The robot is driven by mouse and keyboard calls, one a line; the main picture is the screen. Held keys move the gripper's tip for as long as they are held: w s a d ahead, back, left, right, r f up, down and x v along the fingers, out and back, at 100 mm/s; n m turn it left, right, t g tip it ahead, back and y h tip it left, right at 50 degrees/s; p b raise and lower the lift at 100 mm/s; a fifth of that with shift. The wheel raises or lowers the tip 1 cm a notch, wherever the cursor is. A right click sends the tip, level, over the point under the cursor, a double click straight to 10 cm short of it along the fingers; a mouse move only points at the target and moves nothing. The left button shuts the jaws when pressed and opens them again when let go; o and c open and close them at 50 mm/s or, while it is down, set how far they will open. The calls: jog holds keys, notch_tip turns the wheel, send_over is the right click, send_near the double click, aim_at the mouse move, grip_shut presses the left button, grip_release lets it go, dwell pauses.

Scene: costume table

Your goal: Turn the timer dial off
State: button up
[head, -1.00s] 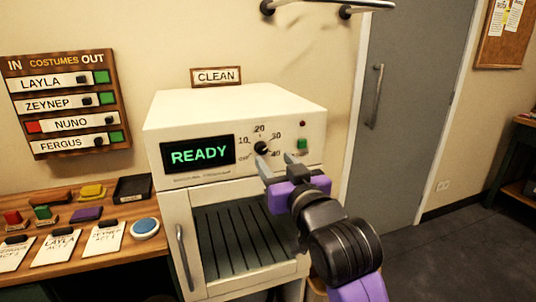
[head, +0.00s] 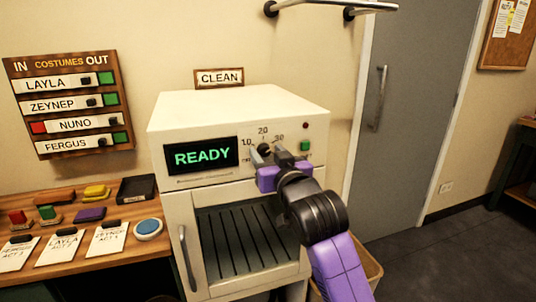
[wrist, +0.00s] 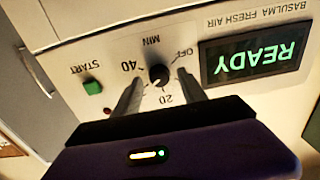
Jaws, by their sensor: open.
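The timer dial (head: 264,150) is a small black knob on the white front panel of a cabinet, with numbers printed around it. In the wrist view, which is turned upside down, the dial (wrist: 159,75) lies between my two fingertips. My gripper (head: 271,154) is open, with one finger on each side of the dial. I cannot tell whether either finger touches it. The fingers hide part of the scale, and I cannot read the dial's setting for certain. The display (head: 202,155) left of the dial reads READY in green.
A green START button (wrist: 92,87) is close to one finger. The cabinet door (head: 187,211) is below the panel. A wooden table (head: 70,262) with cards and small blocks stands at left. A grey door (head: 405,110) is behind at right.

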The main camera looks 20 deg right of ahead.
grip_shut()
